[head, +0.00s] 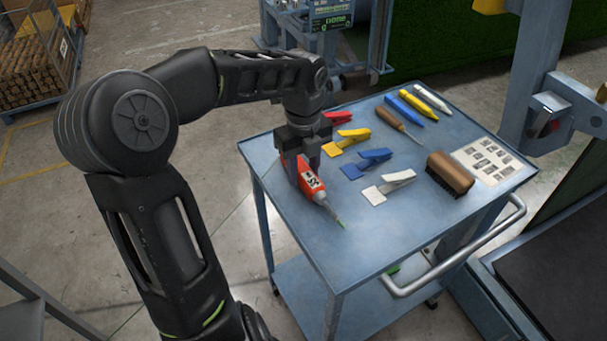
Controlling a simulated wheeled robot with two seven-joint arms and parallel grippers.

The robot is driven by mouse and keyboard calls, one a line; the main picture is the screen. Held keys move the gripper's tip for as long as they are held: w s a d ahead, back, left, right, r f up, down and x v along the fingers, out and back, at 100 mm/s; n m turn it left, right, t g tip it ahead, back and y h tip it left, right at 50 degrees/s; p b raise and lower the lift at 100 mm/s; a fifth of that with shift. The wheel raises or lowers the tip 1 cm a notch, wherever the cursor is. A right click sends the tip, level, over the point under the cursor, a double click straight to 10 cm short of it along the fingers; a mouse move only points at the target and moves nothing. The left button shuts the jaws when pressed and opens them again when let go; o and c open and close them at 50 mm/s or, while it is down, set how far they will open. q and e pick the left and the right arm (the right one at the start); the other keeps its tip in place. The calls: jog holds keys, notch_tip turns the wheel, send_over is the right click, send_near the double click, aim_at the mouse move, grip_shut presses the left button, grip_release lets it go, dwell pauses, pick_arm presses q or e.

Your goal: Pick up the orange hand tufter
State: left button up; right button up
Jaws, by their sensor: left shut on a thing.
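The orange hand tufter (311,183) is an orange-red tool with a white label and a thin tip pointing toward the front edge of the blue cart top (395,245). My left gripper (300,160) reaches down from above and is shut on the rear part of the tufter, at the cart's left side. The fingers hide part of the tufter's body. The tip is at or just above the cart top; I cannot tell if it touches. My right gripper is not in view.
The cart's front left is clear.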

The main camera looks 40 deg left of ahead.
aim_at(304, 170)
pick_arm(q)
grip_shut()
jog(key=shift+r, duration=0.1)
dwell(0.5)
notch_tip(304, 170, up, 10)
jog(key=shift+f+p, duration=0.1)
jog(key=shift+p, duration=0.2)
dwell(0.6)
